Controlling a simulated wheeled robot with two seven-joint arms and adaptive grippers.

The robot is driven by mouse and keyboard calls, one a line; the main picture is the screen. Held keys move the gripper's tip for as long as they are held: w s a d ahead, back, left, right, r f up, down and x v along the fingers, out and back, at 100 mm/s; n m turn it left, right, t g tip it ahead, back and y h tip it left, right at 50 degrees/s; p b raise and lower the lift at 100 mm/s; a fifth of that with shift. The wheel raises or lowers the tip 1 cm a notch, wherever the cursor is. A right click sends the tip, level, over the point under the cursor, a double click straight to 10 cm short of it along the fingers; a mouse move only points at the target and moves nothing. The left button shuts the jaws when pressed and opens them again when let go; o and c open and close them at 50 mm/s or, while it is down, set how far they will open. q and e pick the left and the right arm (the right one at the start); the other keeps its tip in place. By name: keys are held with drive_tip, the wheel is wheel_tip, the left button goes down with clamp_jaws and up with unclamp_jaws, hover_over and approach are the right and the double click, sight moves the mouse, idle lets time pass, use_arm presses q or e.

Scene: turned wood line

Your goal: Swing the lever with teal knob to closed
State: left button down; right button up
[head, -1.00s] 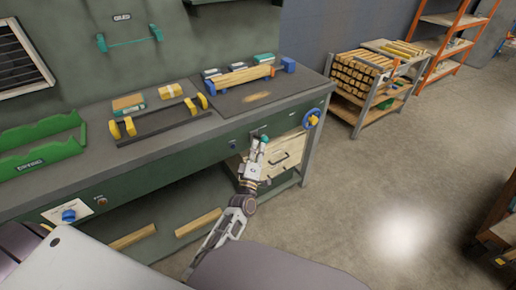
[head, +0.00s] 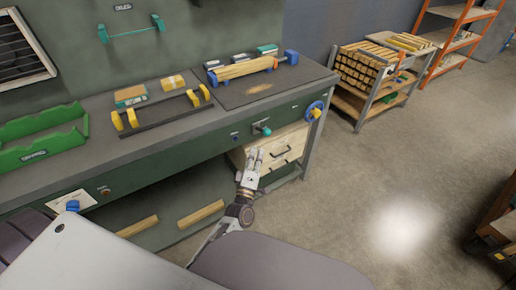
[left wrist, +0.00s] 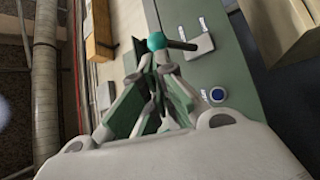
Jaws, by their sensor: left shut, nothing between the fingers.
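The lever's teal knob (head: 267,131) stands out from the green bench front, right of a small blue button. In the left wrist view the teal knob (left wrist: 156,41) sits at the end of a dark rod (left wrist: 180,45), which runs to a pale plate (left wrist: 198,48) on the green panel. My left gripper (head: 254,153) is just below the knob in the head view, shut and empty, with a small gap between them. In the left wrist view my left fingers (left wrist: 152,62) point towards the knob, and contact there is hard to tell. My right gripper is not in view.
A wooden drawer unit (head: 283,150) is under the bench, behind my gripper. A blue and yellow handwheel (head: 314,110) is at the bench's right end. The bench top holds a green rack (head: 40,152) and a dark yellow-ended fixture (head: 165,110). Open floor lies to the right.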

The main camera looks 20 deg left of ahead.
use_arm(q)
drive_tip(key=shift+s+d+f, duration=0.1)
drive_tip(key=shift+s+f, duration=0.1)
drive_tip(key=shift+s, duration=0.5)
